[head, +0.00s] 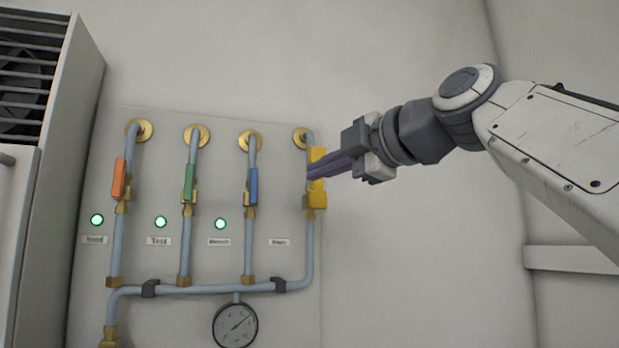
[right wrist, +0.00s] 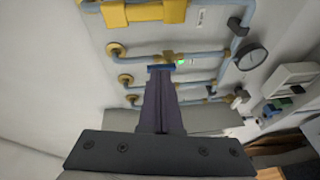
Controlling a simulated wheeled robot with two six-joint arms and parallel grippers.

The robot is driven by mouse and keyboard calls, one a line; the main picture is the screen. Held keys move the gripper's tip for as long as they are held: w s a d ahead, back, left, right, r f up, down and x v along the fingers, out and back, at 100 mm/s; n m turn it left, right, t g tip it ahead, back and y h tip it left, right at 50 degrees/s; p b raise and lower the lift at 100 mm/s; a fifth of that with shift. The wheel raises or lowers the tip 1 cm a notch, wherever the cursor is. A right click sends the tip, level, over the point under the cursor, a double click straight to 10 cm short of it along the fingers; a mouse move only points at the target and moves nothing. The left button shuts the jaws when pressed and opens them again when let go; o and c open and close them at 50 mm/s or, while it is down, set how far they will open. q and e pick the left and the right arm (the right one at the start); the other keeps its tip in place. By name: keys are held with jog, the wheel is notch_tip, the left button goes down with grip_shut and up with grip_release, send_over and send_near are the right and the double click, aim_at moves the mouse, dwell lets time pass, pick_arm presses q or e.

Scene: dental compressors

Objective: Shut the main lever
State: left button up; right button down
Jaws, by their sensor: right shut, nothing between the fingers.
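The main lever (head: 317,156) is the yellow handle on the rightmost pipe of the wall panel, above a small label that appears to read Main. It lies along its upright pipe, and my fingers cover part of it in the head view. It also shows at the top of the right wrist view as a yellow bar (right wrist: 145,12). My right gripper (head: 312,172) is shut and empty, with its fingertips in front of the yellow lever in the head view. In the right wrist view its tips (right wrist: 160,72) overlap the blue lever; contact cannot be told. My left gripper is out of view.
Orange (head: 119,179), green (head: 189,183) and blue (head: 253,187) levers lie along the other pipes, with lit green lamps nearby. A pressure gauge (head: 235,325) hangs below. A vented cabinet (head: 55,130) stands at left.

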aim_at(311, 158)
jog(key=shift+n+t, duration=0.5)
jog(key=shift+n, duration=0.4)
jog(key=r, duration=0.1)
jog(key=s+r, duration=0.1)
jog(key=d+r, duration=0.1)
jog(key=r, duration=0.1)
jog(key=shift+s, duration=0.15)
jog(key=shift+a, duration=0.1)
jog(key=shift+w+a+p, duration=0.4)
jog(key=shift+w+p, duration=0.75)
jog(key=shift+w, duration=0.4)
jog(key=shift+w+a+p, duration=0.4)
jog(key=shift+w+p, duration=0.75)
jog(key=shift+w, duration=0.35)
jog(key=shift+w+a+p, duration=0.4)
jog(key=shift+w+p, duration=0.75)
jog(key=shift+w, duration=0.4)
jog(key=shift+d, duration=0.1)
